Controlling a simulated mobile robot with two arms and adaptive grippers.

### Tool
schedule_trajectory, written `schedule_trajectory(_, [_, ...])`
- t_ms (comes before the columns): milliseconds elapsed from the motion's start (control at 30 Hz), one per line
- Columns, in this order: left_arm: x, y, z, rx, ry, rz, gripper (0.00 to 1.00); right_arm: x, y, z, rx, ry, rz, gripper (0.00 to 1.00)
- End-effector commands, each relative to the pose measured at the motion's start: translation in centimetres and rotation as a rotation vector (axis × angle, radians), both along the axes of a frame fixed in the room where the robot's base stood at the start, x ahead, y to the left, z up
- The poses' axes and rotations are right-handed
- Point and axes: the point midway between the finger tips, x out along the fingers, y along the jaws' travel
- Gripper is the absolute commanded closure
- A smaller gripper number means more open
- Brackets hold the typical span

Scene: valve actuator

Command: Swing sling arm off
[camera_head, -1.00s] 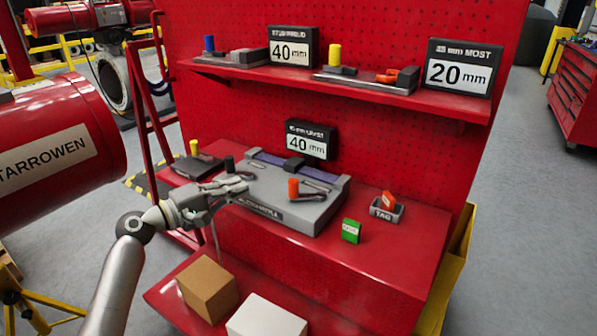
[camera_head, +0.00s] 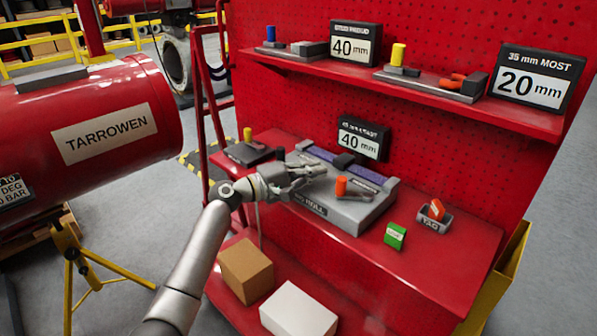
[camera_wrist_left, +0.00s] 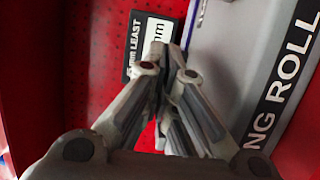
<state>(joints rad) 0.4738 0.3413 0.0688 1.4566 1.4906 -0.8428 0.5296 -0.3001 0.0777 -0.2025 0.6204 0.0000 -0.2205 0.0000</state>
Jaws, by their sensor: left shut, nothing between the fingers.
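A grey flat unit (camera_head: 350,217) with "ROLL" lettering on its front sits on the red bench; its front label shows as "NG ROLL" in the left wrist view (camera_wrist_left: 285,85). An upright orange knob (camera_head: 341,186) stands on the unit, with a dark piece beside it. No part is clearly marked as the sling arm. My left gripper (camera_head: 322,170) is shut and empty above the unit's left part, left of the orange knob; contact cannot be told. Its closed fingers also show in the left wrist view (camera_wrist_left: 160,58). My right gripper is out of view.
A display reading 40 mm (camera_head: 362,138) stands behind the unit. A green tag (camera_head: 395,236) and a grey tag holder (camera_head: 433,222) are to its right. A red shelf (camera_head: 520,119) overhangs behind; boxes lie below.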

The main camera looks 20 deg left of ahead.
Motion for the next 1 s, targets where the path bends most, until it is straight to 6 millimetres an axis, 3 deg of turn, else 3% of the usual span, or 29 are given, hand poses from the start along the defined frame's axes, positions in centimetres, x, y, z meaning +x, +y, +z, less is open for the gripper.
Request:
schedule_trajectory(167, [2.6,-2.1,0.2,-0.002,0.0,-0.001,1.0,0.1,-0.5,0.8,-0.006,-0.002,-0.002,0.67])
schedule_trajectory(300, [0.5,-2.9,0.2,0.001,0.001,0.0,1.0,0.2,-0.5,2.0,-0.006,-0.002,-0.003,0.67])
schedule_trajectory(500, [-0.8,-3.8,0.1,0.001,0.001,0.0,1.0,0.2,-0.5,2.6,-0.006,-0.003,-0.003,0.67])
schedule_trajectory(1000, [-1.1,-4.0,0.0,0.0,0.0,0.001,1.0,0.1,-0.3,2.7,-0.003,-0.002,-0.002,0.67])
